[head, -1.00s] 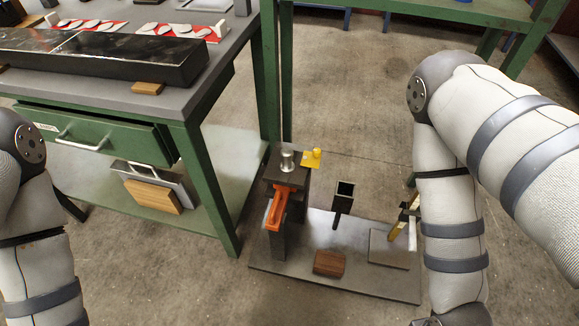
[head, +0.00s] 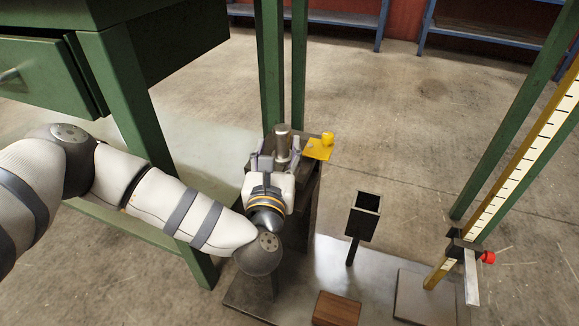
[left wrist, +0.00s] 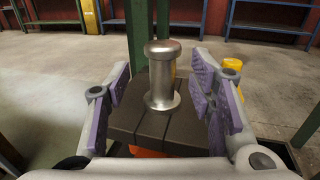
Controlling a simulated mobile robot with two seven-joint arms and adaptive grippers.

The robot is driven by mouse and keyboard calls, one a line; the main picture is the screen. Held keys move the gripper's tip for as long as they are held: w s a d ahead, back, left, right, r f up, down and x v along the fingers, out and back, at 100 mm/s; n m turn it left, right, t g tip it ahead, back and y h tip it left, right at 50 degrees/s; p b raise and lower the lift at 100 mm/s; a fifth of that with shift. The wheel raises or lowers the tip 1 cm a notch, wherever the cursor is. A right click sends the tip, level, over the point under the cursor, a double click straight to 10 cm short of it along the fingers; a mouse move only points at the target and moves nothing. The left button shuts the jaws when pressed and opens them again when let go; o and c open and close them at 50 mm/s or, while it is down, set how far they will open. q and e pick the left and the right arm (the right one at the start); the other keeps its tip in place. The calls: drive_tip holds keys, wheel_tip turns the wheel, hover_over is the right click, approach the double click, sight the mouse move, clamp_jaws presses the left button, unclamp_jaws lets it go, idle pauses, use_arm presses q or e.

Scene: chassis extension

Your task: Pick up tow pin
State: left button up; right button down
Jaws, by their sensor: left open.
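The tow pin (left wrist: 162,76) is a silver metal cylinder with a wider rounded head and a flange at its foot. It stands upright on a dark block (left wrist: 150,125), and it also shows in the head view (head: 282,142). My left gripper (head: 276,155) reaches the block from the near side. In the left wrist view its purple-padded fingers (left wrist: 160,95) are open, one on each side of the pin, with gaps to it. My right gripper is not in view.
A yellow plate with a knob (head: 320,148) sits right of the pin. A black square holder (head: 364,213) stands further right, near a wooden block (head: 336,309) and a yellow measuring post (head: 525,165). A green table leg (head: 270,65) rises behind.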

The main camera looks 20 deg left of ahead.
sight(281, 137)
use_arm(q)
drive_tip(key=b+x, duration=0.1)
drive_tip(key=x, duration=0.4)
drive_tip(key=shift+w+b, duration=0.4)
drive_tip(key=shift+r, duration=0.2)
clamp_jaws()
